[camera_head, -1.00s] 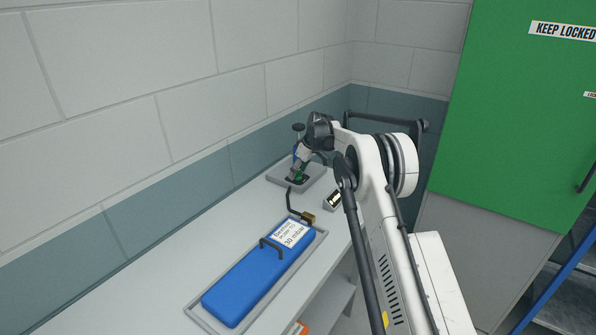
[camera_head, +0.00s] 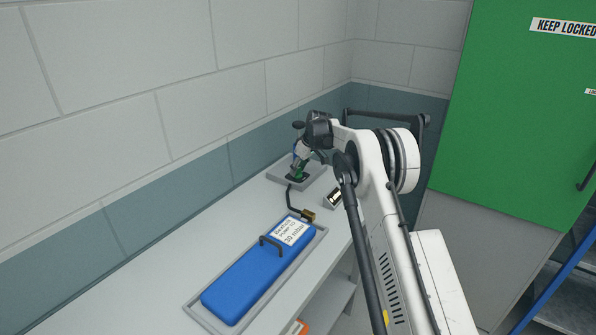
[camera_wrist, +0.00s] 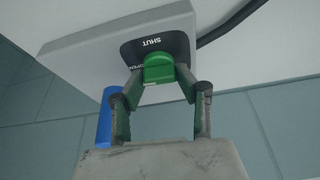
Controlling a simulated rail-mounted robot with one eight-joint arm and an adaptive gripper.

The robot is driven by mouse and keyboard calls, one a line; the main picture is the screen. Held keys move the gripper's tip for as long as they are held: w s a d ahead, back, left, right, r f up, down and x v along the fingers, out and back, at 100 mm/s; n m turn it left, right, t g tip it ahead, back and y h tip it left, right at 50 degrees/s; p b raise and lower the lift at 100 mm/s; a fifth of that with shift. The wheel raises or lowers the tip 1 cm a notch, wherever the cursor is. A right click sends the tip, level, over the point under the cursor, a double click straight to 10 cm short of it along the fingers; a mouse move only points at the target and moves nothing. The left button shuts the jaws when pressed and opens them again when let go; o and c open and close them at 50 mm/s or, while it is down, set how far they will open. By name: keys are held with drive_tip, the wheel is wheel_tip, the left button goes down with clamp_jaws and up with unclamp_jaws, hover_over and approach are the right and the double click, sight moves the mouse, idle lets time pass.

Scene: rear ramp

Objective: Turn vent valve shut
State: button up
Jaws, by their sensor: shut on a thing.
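The vent valve is a small green knob (camera_wrist: 158,67) on a black plate (camera_wrist: 160,46) marked SHUT and OPEN, with the lettering upside down in the wrist view. The plate sits on a light grey block (camera_wrist: 75,52). My gripper (camera_wrist: 160,84) is shut on the green knob, one finger on each side. In the head view my gripper (camera_head: 298,171) reaches down at the grey block at the far end of the bench. The knob itself is mostly hidden there.
A blue case (camera_head: 250,279) with a label lies in a grey tray (camera_head: 195,307) on the bench, nearer than the valve. A black hose (camera_head: 290,202) with a brass end lies between them. A blue cylinder (camera_wrist: 104,120) is beside my left finger. A green cabinet (camera_head: 515,120) stands right.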

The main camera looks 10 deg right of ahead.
drive_tip(key=m+t+h+b, duration=0.1)
drive_tip(key=m+b, duration=0.2)
drive_tip(key=m, duration=0.1)
drive_tip(key=shift+f, duration=0.15)
drive_tip(key=m+h+b, duration=0.2)
drive_tip(key=m, duration=0.2)
drive_tip(key=shift+a+m+b, duration=0.15)
drive_tip(key=shift+m+b, duration=0.15)
drive_tip(key=shift+b, duration=0.1)
drive_tip(key=m+h+b, duration=0.1)
drive_tip(key=m, duration=0.3)
drive_tip(key=shift+m+h, duration=0.3)
drive_tip(key=shift+h, duration=0.1)
drive_tip(key=shift+m+g+h, duration=0.6)
drive_tip(key=shift+m, duration=1.3)
drive_tip(key=o, duration=1.1)
drive_tip(key=shift+r, duration=0.2)
drive_tip(key=v, duration=1.2)
drive_tip(key=shift+a, duration=0.1)
